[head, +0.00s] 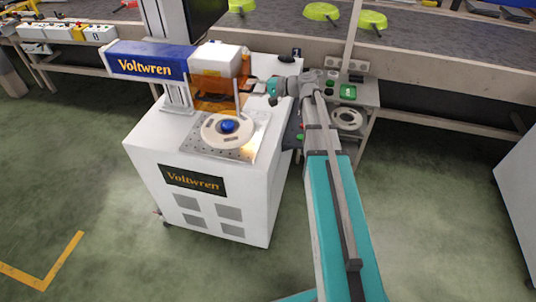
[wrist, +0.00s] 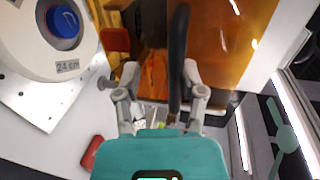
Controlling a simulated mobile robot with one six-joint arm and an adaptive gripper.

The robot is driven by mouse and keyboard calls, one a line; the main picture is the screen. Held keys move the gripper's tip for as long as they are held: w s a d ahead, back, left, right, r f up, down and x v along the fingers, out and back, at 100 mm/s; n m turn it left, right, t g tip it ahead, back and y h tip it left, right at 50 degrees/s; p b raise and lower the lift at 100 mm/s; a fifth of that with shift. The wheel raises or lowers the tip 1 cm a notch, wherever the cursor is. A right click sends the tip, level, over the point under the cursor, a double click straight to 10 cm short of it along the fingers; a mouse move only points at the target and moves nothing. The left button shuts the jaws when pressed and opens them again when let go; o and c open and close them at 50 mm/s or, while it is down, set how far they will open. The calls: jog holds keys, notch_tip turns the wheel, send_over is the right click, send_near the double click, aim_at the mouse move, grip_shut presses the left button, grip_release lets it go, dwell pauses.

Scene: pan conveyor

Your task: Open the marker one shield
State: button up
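The marker one shield is an orange see-through cover (head: 212,88) under the white marking head of the Voltwren machine; it hangs down with its lower part above the worktop. In the wrist view the orange panel (wrist: 230,38) fills the upper right. A dark upright handle bar (wrist: 178,52) stands in front of it. My gripper (head: 262,87) is at the shield's right side. In the wrist view my gripper (wrist: 160,68) has its fingers apart, with the bar between them, closer to the right finger. I cannot tell whether that finger touches it.
A white ring fixture (head: 228,128) with a blue centre sits on a perforated plate (head: 215,151) at the front; it shows with a "24 cm" label in the wrist view (wrist: 68,66). A side table (head: 367,92) with another ring stands right. The conveyor (head: 430,35) runs behind.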

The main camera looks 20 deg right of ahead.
aim_at(245, 102)
jog(key=shift+f+b, duration=2.6)
jog(key=shift+f, duration=0.35)
jog(key=p+v, duration=0.3)
jog(key=v, duration=1.1)
jog(key=s+a+f+n+g+h+p, duration=0.35)
jog(key=s+a+g+h+p, duration=0.35)
jog(key=a, duration=0.5)
jog(key=s+a+n+h+p, duration=0.2)
jog(key=s+h+p, duration=0.2)
jog(key=s, duration=0.6)
jog(key=shift+s+g+h, duration=0.2)
jog(key=shift+g+h, duration=0.2)
jog(key=shift+h, duration=0.9)
jog(key=shift+r+n, duration=0.1)
jog(key=shift+n, duration=0.15)
jog(key=shift+d, duration=0.15)
